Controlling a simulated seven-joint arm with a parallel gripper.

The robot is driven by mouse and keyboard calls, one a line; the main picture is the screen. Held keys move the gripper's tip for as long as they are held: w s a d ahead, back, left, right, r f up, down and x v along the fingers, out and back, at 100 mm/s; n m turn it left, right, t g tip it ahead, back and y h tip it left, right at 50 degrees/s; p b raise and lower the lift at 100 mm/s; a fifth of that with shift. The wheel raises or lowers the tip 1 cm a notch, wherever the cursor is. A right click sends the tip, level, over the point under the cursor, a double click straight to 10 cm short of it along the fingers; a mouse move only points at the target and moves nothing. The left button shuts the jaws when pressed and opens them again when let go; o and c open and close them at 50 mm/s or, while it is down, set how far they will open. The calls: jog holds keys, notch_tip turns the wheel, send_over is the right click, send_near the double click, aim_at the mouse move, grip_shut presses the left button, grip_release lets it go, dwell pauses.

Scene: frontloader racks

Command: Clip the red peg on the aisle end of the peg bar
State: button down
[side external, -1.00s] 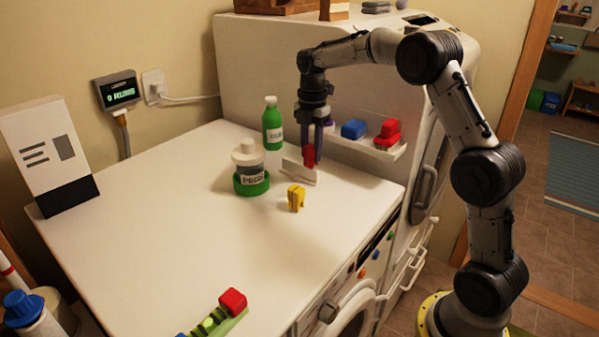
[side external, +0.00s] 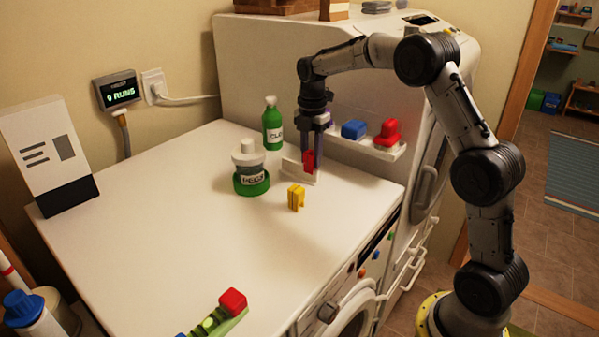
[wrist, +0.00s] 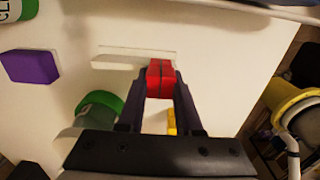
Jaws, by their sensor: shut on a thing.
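My gripper (side external: 312,151) points down at the white peg bar (side external: 292,166) and is shut on the red peg (side external: 309,161). In the wrist view, the red peg (wrist: 159,74) sits between the fingertips and overlaps the right end of the bar (wrist: 125,60). I cannot tell whether it is clipped onto the bar or only just above it. The yellow peg (side external: 296,198) stands on the white top in front of the bar, and it shows partly behind a finger in the wrist view (wrist: 171,121).
A jar labelled for pegs (side external: 249,163) in a green holder stands left of the bar. A green bottle (side external: 272,124) stands behind. A small shelf (side external: 385,150) carries blue (side external: 354,129) and red (side external: 388,132) items. The middle of the top is clear.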

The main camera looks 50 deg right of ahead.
aim_at(311, 152)
jog(key=shift+f, duration=0.6)
jog(key=c, duration=0.5)
grip_release()
jog(key=shift+s+f, duration=0.1)
jog(key=shift+f, duration=0.1)
jog(key=shift+f, duration=0.1)
jog(key=shift+c, duration=1.4)
jog(key=shift+r, duration=1.25)
jog(key=shift+r, duration=2.55)
